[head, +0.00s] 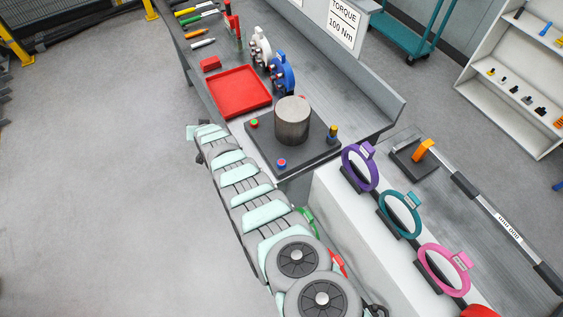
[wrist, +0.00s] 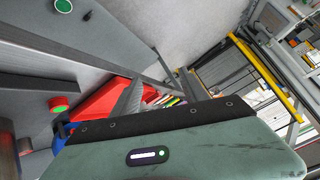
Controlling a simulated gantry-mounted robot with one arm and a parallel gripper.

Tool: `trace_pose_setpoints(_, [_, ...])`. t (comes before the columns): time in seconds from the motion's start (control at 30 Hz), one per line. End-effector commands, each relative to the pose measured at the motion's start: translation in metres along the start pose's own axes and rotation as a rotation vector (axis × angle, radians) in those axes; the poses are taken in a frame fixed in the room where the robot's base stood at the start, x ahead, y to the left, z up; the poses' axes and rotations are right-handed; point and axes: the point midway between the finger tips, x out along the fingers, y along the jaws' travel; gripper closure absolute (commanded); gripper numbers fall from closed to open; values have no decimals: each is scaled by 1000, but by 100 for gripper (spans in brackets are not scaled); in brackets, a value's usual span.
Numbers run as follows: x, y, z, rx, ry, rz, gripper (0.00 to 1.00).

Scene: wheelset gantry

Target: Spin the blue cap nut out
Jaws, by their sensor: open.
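A dark square plate (head: 262,144) on the bench carries a large grey-brown cylinder (head: 292,120) and small coloured fittings near its corners. The front fitting (head: 282,163) looks blue with a reddish centre; I cannot tell for sure that it is the blue cap nut. The left fitting (head: 254,123) is red with a green top. A similar red and green fitting (wrist: 58,104) shows at the left of the wrist view. My gripper (wrist: 160,82) is open, with nothing between its two grey fingers. In the head view its fingers cannot be made out at the arm's far end.
A red tray (head: 218,98) lies behind the plate; it also shows in the wrist view (wrist: 92,112). A yellow-topped post (head: 333,132) stands at the plate's right corner. Purple, teal and pink rings (head: 430,257) stand at the right. Open floor lies left of the bench.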

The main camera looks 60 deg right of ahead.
Motion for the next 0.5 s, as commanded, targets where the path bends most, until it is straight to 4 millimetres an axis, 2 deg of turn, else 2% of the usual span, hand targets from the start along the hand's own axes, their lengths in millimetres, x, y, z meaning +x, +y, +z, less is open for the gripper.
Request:
trace_pose_setpoints(0.03, [-4, 29, -10, 29, -63, 51, 48])
trace_pose_setpoints(0.17, [-35, 98, -8, 114, -264, 188, 48])
trace_pose_setpoints(0.3, [-93, 164, -2, 211, -461, 331, 48])
trace_pose_setpoints(0.4, [-136, 197, 3, 272, -570, 412, 48])
trace_pose_setpoints(0.5, [-171, 219, 10, 320, -653, 473, 48])
